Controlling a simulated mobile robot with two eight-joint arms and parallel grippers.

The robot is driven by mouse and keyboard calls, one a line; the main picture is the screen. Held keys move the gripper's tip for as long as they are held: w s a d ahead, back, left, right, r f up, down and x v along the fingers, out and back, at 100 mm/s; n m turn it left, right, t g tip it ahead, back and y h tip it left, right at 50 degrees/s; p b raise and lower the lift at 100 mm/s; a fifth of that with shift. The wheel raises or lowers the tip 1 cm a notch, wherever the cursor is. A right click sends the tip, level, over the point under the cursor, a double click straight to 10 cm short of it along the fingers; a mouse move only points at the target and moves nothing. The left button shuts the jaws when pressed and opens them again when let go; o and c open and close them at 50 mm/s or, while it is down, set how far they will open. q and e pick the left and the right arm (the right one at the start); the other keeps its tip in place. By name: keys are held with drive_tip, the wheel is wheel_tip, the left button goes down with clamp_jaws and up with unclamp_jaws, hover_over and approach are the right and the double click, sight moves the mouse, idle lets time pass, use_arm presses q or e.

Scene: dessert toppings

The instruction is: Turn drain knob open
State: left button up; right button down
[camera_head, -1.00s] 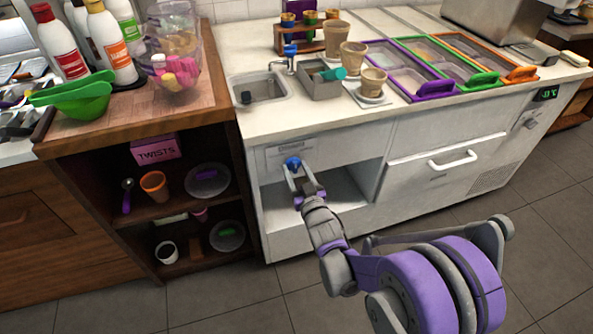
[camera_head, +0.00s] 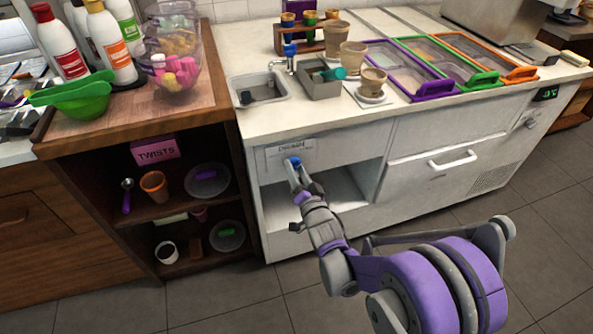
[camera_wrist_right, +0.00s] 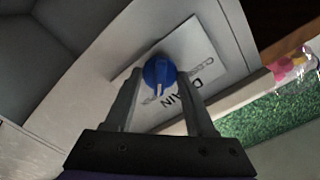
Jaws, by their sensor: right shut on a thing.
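The blue drain knob (camera_head: 294,161) sits on the white front panel of the counter, below the small sink (camera_head: 258,90). In the right wrist view the knob (camera_wrist_right: 159,76) shows a pale pointer line, in front of a white label plate (camera_wrist_right: 205,50) reading DRAIN. My right gripper (camera_head: 297,170) reaches the knob from below and is shut on it. In the right wrist view its two fingers (camera_wrist_right: 160,85) lie on either side of the knob. My left gripper is in neither view.
An open shelf space (camera_head: 335,190) lies under the panel. A drawer with a white handle (camera_head: 452,160) is to the right. A wooden shelf unit with a pink TWISTS box (camera_head: 155,148) stands to the left. Cups (camera_head: 353,54) and lidded bins stand on the counter.

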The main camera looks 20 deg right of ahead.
drive_tip(key=shift+m, duration=0.3)
drive_tip(key=shift+c, duration=1.2)
unclamp_jaws()
drive_tip(key=s+p, duration=0.1)
drive_tip(key=s, duration=0.9)
drive_tip(key=shift+s+d, duration=0.15)
drive_tip(key=shift+s, duration=0.25)
